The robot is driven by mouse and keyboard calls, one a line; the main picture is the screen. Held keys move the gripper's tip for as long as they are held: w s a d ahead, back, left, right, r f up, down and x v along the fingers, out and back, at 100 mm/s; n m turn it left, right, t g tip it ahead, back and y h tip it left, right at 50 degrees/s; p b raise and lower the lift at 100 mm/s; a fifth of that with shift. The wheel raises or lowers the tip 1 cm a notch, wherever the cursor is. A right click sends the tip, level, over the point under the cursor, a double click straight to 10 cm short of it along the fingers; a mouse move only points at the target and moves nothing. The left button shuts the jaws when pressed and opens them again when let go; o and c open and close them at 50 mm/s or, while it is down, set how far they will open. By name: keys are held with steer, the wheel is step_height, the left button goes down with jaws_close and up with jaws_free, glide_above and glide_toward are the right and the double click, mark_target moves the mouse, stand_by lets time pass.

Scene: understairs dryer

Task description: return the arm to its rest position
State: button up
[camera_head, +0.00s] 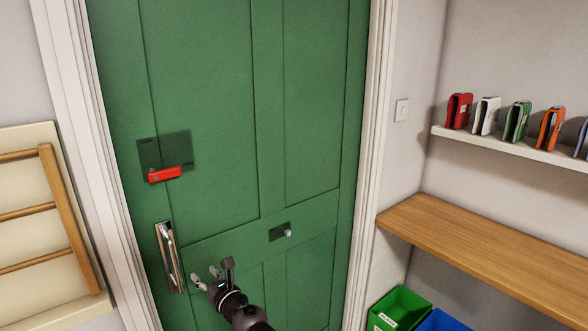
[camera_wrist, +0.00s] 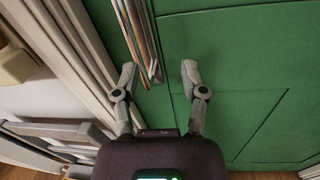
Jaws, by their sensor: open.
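My gripper (camera_head: 212,275) is in front of the lower part of a green door (camera_head: 205,110), just right of its long metal pull handle (camera_head: 169,257). In the wrist view my gripper (camera_wrist: 158,78) has its two fingers spread apart with nothing held between them. The lower end of the handle (camera_wrist: 141,40) shows beyond and between the fingertips. I cannot tell whether a finger touches it. My dark arm reaches in from the bottom of the head view.
The door carries a red latch (camera_head: 164,174) on a dark plate and a small knob (camera_head: 287,233). A wooden rack (camera_head: 70,220) stands at left. At right are a wooden shelf (camera_head: 490,255), a white shelf (camera_head: 510,147) with several coloured items, and a green bin (camera_head: 400,308).

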steer(key=w+d+m+t+h+p, duration=0.2)
steer(key=w+d+m+h, duration=0.35)
steer(key=d+m, duration=0.5)
steer(key=w+d+m+t+h+p, duration=0.1)
steer(key=w+d+m+h, duration=0.45)
steer(key=d+m, duration=0.45)
steer(key=s+d+f+m+g+h+p, duration=0.2)
steer(key=d+f+m+g+h, duration=0.3)
steer(key=d+m, duration=0.65)
steer(key=s+d+f+m+g+y+p, duration=0.1)
steer(key=s+d+f+m+g, duration=0.1)
steer(key=s+d+m+g, duration=0.2)
steer(key=s+d+f+m+g+y+p, duration=0.2)
steer(key=s+d+m+g, duration=0.3)
steer(key=s, duration=0.4)
steer(key=f+m+g, duration=0.1)
steer(key=m, duration=0.1)
steer(key=shift+s+d+m+g+p, duration=0.25)
steer(key=shift+s+m+g+p, duration=0.05)
steer(key=shift+s+m, duration=0.1)
steer(key=shift+w, duration=0.1)
